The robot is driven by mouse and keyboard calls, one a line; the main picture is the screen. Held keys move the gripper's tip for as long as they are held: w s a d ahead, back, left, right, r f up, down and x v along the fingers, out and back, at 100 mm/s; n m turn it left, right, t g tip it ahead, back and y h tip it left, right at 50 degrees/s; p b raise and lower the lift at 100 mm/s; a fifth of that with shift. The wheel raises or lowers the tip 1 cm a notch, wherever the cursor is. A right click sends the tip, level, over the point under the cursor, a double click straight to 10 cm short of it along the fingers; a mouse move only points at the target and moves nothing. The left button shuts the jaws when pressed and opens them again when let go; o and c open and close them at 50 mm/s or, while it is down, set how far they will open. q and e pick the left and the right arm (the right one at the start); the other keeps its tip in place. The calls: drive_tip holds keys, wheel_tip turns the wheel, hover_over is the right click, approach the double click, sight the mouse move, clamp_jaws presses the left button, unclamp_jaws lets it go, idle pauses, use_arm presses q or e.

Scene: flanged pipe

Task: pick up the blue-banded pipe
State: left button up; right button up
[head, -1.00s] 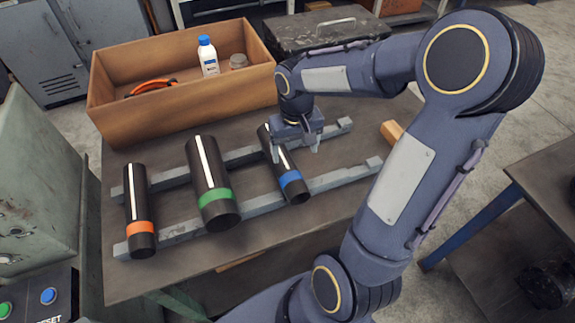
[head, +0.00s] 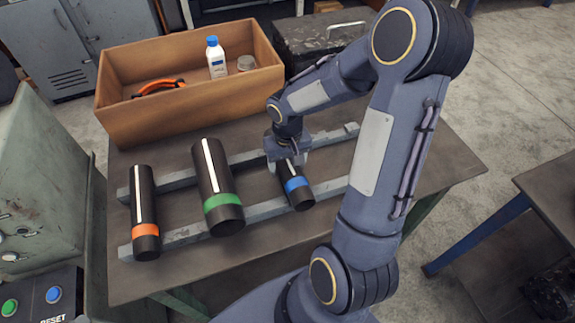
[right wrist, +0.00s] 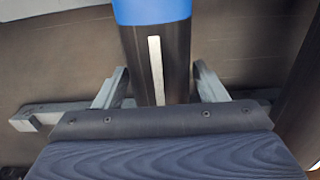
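The blue-banded pipe (head: 296,187) is a short black tube with a white stripe, lying across two grey rails. My right gripper (head: 287,166) is over its far part, beyond the blue band. In the right wrist view the pipe (right wrist: 158,50) runs between the two fingers of my right gripper (right wrist: 160,75). The gripper is open, with a gap visible at least on the left side of the pipe. The gripper and forearm hide the pipe's far end in the head view. My left gripper is not in view.
A green-banded pipe (head: 217,185) and an orange-banded pipe (head: 144,215) lie to the left on the same rails (head: 180,237). A dark case (head: 318,42) is at the back right.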

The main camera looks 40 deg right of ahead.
drive_tip(key=c, duration=1.2)
drive_tip(key=shift+r, duration=0.2)
